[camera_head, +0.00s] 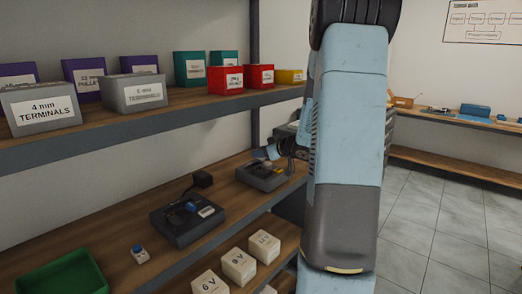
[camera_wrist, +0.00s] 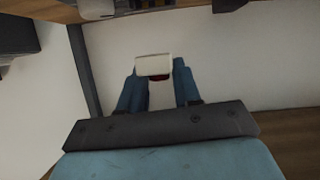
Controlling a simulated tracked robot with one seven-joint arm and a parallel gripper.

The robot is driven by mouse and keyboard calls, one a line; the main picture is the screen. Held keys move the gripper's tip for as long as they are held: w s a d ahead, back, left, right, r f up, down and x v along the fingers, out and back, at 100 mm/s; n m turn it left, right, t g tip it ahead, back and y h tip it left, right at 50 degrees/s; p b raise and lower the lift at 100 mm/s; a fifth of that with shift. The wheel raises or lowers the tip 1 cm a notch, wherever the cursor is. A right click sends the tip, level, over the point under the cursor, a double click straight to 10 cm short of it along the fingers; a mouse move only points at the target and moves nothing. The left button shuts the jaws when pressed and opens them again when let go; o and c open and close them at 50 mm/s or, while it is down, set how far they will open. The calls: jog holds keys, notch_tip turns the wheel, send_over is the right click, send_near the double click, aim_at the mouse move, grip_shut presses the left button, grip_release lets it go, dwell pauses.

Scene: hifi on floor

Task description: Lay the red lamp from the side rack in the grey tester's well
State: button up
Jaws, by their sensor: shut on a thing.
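In the wrist view my gripper (camera_wrist: 158,78) has its two blue fingers around a small cream block with a bit of red under its edge, the red lamp (camera_wrist: 153,66). The side rack cannot be made out.
Labelled white blocks (camera_head: 238,266) stand below. The upper shelf (camera_head: 150,125) holds several bins. Open tiled floor (camera_head: 440,215) lies right.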

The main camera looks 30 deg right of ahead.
aim_at(262, 172)
jog(key=shift+f, duration=2.35)
jog(key=shift+s+d, duration=0.1)
jog(key=shift+s, duration=0.05)
jog(key=shift+f, duration=0.35)
dwell(0.6)
jog(key=o, duration=1.1)
jog(key=shift+r, duration=0.1)
jog(key=shift+r, duration=3.4)
